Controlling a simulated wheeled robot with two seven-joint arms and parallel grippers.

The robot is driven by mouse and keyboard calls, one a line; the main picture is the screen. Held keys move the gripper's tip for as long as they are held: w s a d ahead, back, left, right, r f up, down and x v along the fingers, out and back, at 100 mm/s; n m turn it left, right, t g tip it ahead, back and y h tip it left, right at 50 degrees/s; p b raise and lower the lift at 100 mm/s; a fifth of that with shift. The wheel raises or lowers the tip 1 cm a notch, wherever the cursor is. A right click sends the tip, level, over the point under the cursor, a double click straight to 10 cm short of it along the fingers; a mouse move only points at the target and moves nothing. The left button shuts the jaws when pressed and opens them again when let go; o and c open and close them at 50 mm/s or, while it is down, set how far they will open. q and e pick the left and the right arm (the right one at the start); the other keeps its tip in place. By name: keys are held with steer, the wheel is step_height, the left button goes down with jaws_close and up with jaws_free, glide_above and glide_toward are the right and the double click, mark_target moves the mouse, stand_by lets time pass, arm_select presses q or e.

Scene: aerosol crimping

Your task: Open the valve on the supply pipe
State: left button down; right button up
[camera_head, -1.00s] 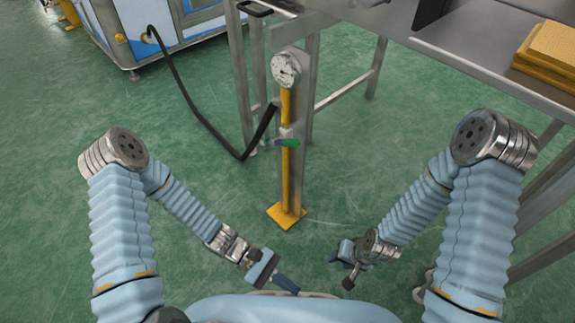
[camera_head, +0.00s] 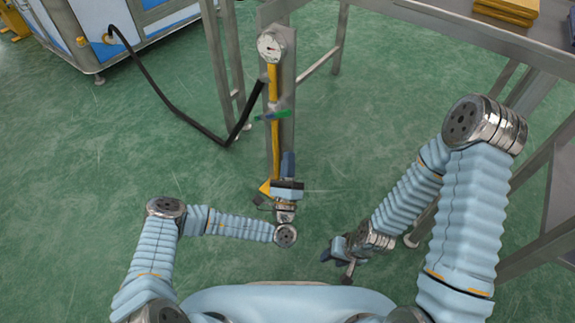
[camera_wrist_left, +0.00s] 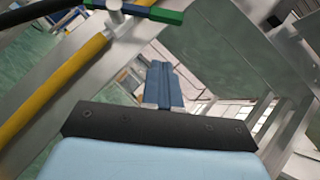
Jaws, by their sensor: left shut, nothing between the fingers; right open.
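The yellow supply pipe (camera_head: 274,140) stands upright against a grey metal post, with a round gauge (camera_head: 271,46) at its top. The valve's green handle (camera_head: 272,115) lies crosswise on the pipe, partway up. In the left wrist view the handle (camera_wrist_left: 140,11) shows at the top edge, green and blue, with the pipe (camera_wrist_left: 55,92) slanting at the left. My left gripper (camera_head: 288,163) is shut and empty, below the handle and in front of the lower pipe, apart from the handle. My right gripper (camera_head: 340,255) is open and low, right of the post.
A black hose (camera_head: 165,98) runs from the blue and white machine (camera_head: 155,22) to the pipe. A metal table (camera_head: 440,22) with yellow blocks (camera_head: 507,10) stands at the right.

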mark_target(277, 113)
arm_select(q)
steer(key=w+a+r, duration=0.1)
steer(key=w+r, duration=0.5)
steer(key=shift+a+r, duration=0.15)
steer(key=shift+r, duration=0.2)
arm_select(e)
steer(key=shift+r, duration=0.15)
